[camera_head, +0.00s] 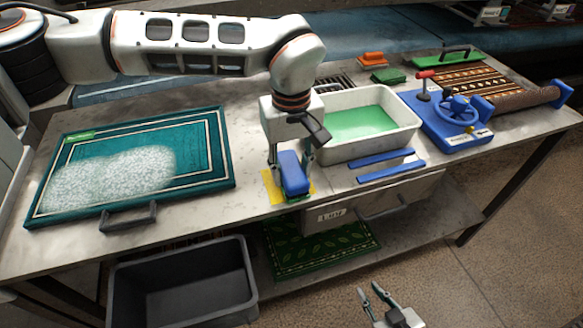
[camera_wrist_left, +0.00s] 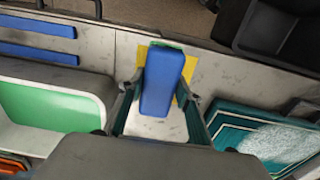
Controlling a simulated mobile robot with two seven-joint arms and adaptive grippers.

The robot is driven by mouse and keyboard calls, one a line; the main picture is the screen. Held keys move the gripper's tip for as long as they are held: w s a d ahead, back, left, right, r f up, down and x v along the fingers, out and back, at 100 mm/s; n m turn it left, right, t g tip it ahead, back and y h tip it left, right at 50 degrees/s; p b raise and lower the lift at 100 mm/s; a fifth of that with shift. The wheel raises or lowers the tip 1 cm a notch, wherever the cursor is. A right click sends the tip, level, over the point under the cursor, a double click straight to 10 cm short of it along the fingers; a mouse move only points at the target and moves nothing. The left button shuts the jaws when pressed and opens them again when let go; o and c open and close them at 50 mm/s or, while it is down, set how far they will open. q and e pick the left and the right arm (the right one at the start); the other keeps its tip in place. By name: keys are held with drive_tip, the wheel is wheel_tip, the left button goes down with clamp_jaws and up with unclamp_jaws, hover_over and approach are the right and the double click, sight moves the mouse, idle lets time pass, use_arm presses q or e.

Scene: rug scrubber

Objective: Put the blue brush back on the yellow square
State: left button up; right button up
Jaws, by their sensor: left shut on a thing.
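The blue brush (camera_head: 293,171) has a green edge at its lower side. It is over the yellow square (camera_head: 269,187) near the table's front edge; whether it touches the square I cannot tell. My left gripper (camera_head: 292,172) points down and is shut on the brush, with a finger at each side. In the left wrist view the brush (camera_wrist_left: 161,80) lies between the fingers (camera_wrist_left: 160,105), and yellow (camera_wrist_left: 187,72) shows on both sides of it. My right gripper (camera_head: 377,299) is low at the bottom of the head view, its fingers apart and empty.
A teal rug (camera_head: 190,137) with white foam lies at left. A white tub (camera_head: 405,131) of green liquid stands right of my left gripper. Two blue bars (camera_head: 390,172) lie before it. A blue wheeled device (camera_head: 450,125) is further right. A black bin (camera_head: 180,275) stands below.

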sight(291, 169)
use_arm(q)
drive_tip(key=o, duration=1.4)
drive_tip(key=shift+f, duration=0.1)
wheel_tip(291, 169, up, 12)
drive_tip(key=shift+r+p, duration=0.2)
drive_tip(key=shift+p, duration=0.1)
drive_tip(key=shift+s+f, duration=0.1)
